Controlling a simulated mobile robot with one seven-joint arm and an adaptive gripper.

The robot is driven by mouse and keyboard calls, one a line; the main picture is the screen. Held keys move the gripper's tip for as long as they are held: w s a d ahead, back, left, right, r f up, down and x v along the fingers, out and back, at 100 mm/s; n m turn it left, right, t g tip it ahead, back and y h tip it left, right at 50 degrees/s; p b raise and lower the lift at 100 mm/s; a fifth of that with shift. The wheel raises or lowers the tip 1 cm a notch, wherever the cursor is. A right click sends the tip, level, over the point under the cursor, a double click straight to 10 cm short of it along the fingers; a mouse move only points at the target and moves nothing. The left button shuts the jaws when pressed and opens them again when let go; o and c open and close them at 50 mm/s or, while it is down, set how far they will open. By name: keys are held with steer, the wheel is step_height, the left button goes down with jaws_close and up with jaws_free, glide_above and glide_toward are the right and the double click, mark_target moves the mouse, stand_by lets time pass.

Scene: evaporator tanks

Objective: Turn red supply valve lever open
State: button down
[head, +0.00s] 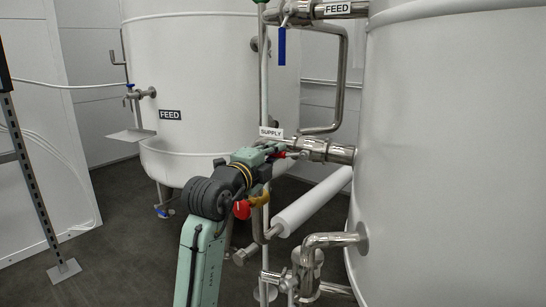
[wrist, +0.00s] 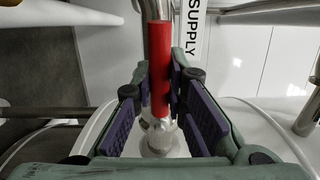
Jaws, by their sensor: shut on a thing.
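The red supply valve lever (wrist: 159,62) runs lengthwise between the fingers of my gripper (wrist: 160,90) in the wrist view. The fingers close on it from both sides. In the head view my gripper (head: 272,152) is at the supply pipe, just below the SUPPLY label (head: 271,132), and a bit of the red lever (head: 281,156) shows at its tip. Most of the lever is hidden there by the gripper. The SUPPLY label also shows in the wrist view (wrist: 193,30), right of the lever.
A large white tank (head: 455,150) stands close on the right, another (head: 205,100) behind. A blue-handled feed valve (head: 282,47) hangs above. A white cylinder (head: 313,200) and bent steel pipes (head: 325,240) lie below and right. Open dark floor (head: 120,220) is at left.

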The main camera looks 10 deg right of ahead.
steer(key=shift+r, duration=0.1)
steer(key=c, duration=1.6)
jaws_free()
steer(key=v, duration=1.2)
